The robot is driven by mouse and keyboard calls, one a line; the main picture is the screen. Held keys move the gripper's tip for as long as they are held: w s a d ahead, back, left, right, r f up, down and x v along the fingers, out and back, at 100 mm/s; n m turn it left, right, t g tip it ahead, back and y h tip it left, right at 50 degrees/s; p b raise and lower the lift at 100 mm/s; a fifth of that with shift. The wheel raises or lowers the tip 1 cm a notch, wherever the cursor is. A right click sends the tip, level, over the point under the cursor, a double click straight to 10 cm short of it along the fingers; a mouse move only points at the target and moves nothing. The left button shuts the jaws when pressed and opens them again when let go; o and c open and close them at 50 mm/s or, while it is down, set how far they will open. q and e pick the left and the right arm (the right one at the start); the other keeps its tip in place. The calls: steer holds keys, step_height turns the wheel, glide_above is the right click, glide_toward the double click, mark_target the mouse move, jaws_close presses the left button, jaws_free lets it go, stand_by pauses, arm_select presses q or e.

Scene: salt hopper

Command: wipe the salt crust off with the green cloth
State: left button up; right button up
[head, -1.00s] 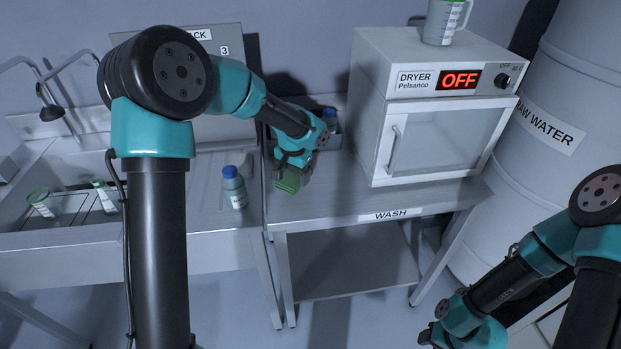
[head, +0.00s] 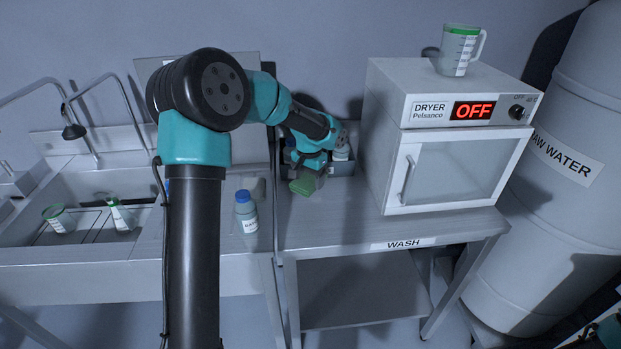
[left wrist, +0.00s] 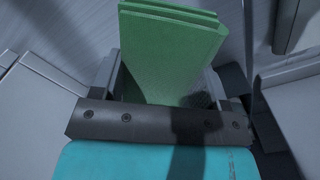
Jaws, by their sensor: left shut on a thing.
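The green cloth (head: 302,187) is a folded, layered pad. My left gripper (head: 307,176) is shut on it and holds it over the back left part of the table labelled WASH (head: 350,222). In the left wrist view the cloth (left wrist: 172,48) stands out between the two fingers of the left gripper (left wrist: 165,85). I cannot make out a salt crust in either view. Only a teal and dark part of my right arm shows in the bottom right corner; its gripper is not clearly visible.
A dryer (head: 442,165) reading OFF stands right of the left gripper, with a measuring jug (head: 458,50) on top. A dark tray with a bottle (head: 341,150) is behind the gripper. A blue-capped bottle (head: 247,214) stands left. The sink (head: 60,175) is further left, the raw water tank (head: 560,170) right.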

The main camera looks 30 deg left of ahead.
mark_target(309, 203)
arm_select(q)
steer(key=shift+f, duration=3.95)
steer(key=shift+w+d, duration=0.55)
steer(key=shift+d, duration=0.15)
steer(key=shift+c, duration=0.3)
steer(key=shift+w+d+r, duration=0.1)
steer(key=shift+w+d, duration=0.65)
steer(key=shift+d, duration=0.1)
steer(key=shift+s+a, duration=0.15)
steer(key=shift+s, duration=0.05)
steer(key=s+a, duration=0.2)
steer(key=shift+a, duration=0.3)
steer(key=shift+s+a+r, duration=0.1)
steer(key=shift+a, duration=0.1)
steer(key=shift+d+r, duration=0.1)
steer(key=shift+r, duration=3.85)
